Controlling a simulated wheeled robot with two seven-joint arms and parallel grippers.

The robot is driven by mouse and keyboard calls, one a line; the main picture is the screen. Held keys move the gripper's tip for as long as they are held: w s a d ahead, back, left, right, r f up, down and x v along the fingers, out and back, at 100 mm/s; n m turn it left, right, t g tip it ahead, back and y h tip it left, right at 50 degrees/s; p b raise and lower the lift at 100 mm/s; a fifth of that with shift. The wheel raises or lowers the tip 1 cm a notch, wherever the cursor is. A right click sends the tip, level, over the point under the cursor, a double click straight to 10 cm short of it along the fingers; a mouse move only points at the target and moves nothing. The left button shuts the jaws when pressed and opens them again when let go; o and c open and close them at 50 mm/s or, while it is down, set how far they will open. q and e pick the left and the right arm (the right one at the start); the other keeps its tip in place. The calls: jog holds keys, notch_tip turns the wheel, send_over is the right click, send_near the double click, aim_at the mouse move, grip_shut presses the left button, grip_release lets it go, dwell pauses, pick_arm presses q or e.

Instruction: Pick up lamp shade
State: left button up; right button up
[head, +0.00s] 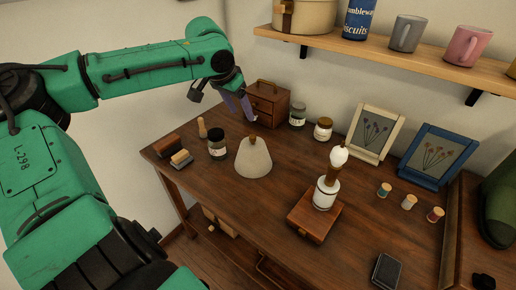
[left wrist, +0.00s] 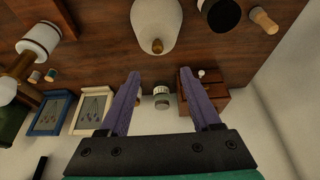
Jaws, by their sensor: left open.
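The lamp shade (head: 254,158) is a cream cone with a small brown knob on top. It stands upright on the wooden table, left of the middle in the head view. It also shows at the top of the left wrist view (left wrist: 156,20), beyond the fingertips. My left gripper (head: 241,103) is above the back of the table, behind and above the shade. Its two purple fingers are spread and empty (left wrist: 161,74), apart from the shade. The white lamp with a bare bulb (head: 325,192) stands on a wooden box. My right gripper is not in view.
Dark jar (head: 217,147) and wooden peg (head: 202,128) stand left of the shade. A small drawer chest (head: 268,103) and jars (head: 323,129) are behind it. Frames (head: 376,133), spools (head: 409,202) and a shelf (head: 380,50) with mugs are to the right.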

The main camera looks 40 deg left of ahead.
pick_arm(q)
send_near(251, 136)
jog(key=f, duration=0.2)
jog(key=b+x, duration=0.1)
jog(key=x, duration=0.5)
jog(key=shift+w+d+f, duration=0.1)
jog(key=shift+w+f, duration=0.2)
jog(key=shift+w, duration=0.05)
jog(key=shift+w+f, duration=0.3)
jog(key=shift+s, duration=0.1)
grip_shut()
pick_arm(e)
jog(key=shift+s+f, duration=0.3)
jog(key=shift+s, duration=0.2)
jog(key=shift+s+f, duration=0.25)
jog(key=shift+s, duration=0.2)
